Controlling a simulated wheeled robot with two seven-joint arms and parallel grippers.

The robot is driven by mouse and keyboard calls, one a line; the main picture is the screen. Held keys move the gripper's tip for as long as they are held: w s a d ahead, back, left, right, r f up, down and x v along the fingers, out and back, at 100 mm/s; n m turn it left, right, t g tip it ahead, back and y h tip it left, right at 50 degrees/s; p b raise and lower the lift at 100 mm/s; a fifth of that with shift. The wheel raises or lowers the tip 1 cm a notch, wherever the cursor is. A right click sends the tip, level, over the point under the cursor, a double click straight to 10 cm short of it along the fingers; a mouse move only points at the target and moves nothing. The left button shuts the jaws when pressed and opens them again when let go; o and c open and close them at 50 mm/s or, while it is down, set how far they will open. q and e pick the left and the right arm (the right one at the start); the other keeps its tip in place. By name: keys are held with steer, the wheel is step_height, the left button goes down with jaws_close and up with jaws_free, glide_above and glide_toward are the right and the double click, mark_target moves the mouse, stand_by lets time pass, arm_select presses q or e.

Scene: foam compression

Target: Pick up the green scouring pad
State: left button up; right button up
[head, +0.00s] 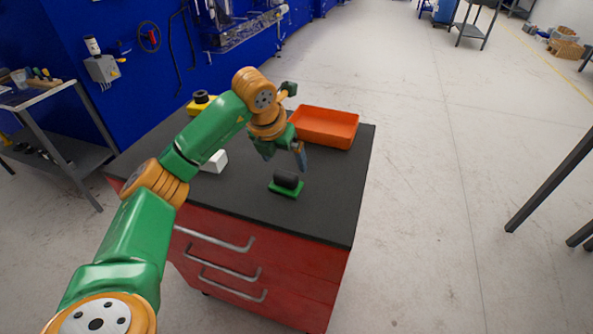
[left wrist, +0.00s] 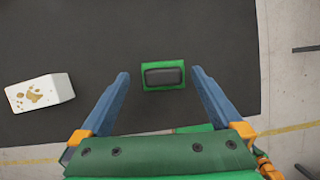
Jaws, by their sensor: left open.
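The green scouring pad (head: 285,190) lies flat on the dark top of the red drawer cabinet, with a dark rounded block (head: 287,179) on its upper side. In the left wrist view the pad (left wrist: 163,56) shows as a green border around the dark block (left wrist: 164,77). My left gripper (head: 284,157) is above and just behind the pad in the head view, pointing down. In the left wrist view its two blue fingers are spread, one on each side of the pad, with nothing between them in contact. My right gripper is not in view.
An orange tray (head: 325,112) stands at the back right of the cabinet top (head: 330,205). A white block (head: 216,161) with brown spots (left wrist: 36,97) is to the left. A yellow and black item (head: 202,99) is at the back left. The front right of the top is clear.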

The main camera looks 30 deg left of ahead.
mark_target(286, 173)
arm_select(q)
steer(key=shift+s+d+f+p, duration=0.1)
steer(key=shift+s+f+p, duration=0.3)
steer(key=shift+f, duration=0.1)
steer(key=shift+s+d+f+p, duration=0.1)
steer(key=shift+s+f+p, duration=0.15)
steer(key=shift+f+p, duration=0.2)
steer(key=x, duration=0.3)
steer(key=shift+w+f, duration=0.25)
steer(key=shift+w, duration=0.2)
steer(key=shift+s+r, duration=0.15)
steer(key=shift+s, duration=0.15)
steer(key=c, duration=1.3)
steer(key=shift+w, duration=0.15)
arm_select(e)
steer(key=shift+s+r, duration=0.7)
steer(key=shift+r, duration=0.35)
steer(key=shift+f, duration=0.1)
